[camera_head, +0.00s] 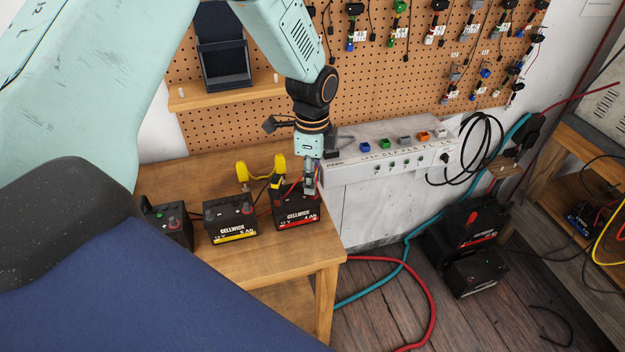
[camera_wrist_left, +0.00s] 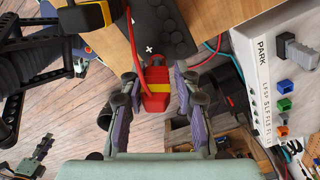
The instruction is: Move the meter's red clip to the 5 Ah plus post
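The red clip (camera_wrist_left: 156,98), with a yellow band and a red lead, lies between the fingers of my left gripper (camera_wrist_left: 158,82) in the left wrist view. The fingers stand apart with a visible gap on the right; no firm grip shows. In the head view the left gripper (camera_head: 310,190) points down over the 4 Ah battery (camera_head: 297,213), which has a red stripe. Its fingers hide the clip there. The 5 Ah battery (camera_head: 231,222), with a yellow stripe, stands just left of it, posts on top. My right gripper is out of view.
Another black battery (camera_head: 168,222) stands at the left of the wooden table (camera_head: 235,262). A grey panel marked PARK (camera_head: 385,155), with coloured blocks, is close to the gripper's right. A pegboard (camera_head: 365,90) rises behind. Hoses and black batteries (camera_head: 470,240) are on the floor.

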